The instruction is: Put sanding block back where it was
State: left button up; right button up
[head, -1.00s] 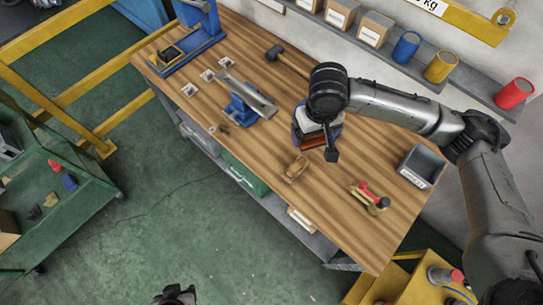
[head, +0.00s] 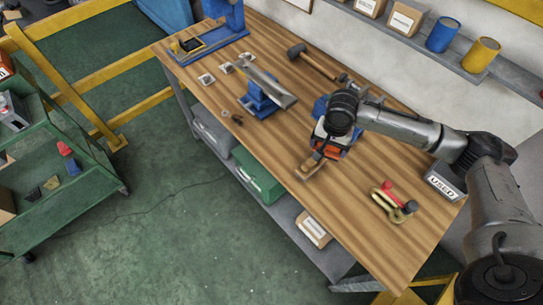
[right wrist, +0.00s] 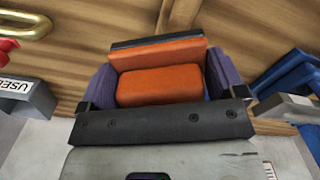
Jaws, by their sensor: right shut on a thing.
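The sanding block looks like an orange block with a dark layer. It shows between the fingers of my right gripper in the right wrist view (right wrist: 158,87), and partly under the gripper in the head view (head: 345,152). My right gripper (head: 331,134) is shut on it, with a bluish finger on each side. It is over the right half of the wooden workbench (head: 345,215). I cannot tell whether the block touches the bench top. My left gripper is not in view.
A brown wooden piece (head: 309,167) lies close by the right gripper. A red-and-brass tool (head: 394,202) and a box marked USED (head: 444,182) are to the right. A blue stand with a grey top (head: 262,92) and a hammer (head: 312,62) are to the left. The front right bench top is clear.

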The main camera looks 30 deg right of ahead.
jog(key=shift+w+a+m, duration=0.3)
jog(key=shift+w+m, duration=0.25)
jog(key=shift+m, duration=0.05)
jog(key=shift+w+a+f+m, duration=0.1)
jog(key=shift+w+m, duration=0.1)
jog(key=shift+m, duration=0.4)
jog(key=shift+w+m, duration=0.3)
jog(key=shift+m, duration=0.8)
jog(key=shift+w+a+f, duration=0.1)
jog(key=shift+w+f, duration=0.1)
jog(key=b, duration=0.3)
send_over(286, 151)
notch_tip(286, 151, down, 6)
jog(key=shift+f, duration=2.3)
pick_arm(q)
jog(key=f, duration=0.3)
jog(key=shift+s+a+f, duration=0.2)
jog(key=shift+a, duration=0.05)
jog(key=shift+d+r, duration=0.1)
pick_arm(e)
jog(key=shift+w, duration=0.1)
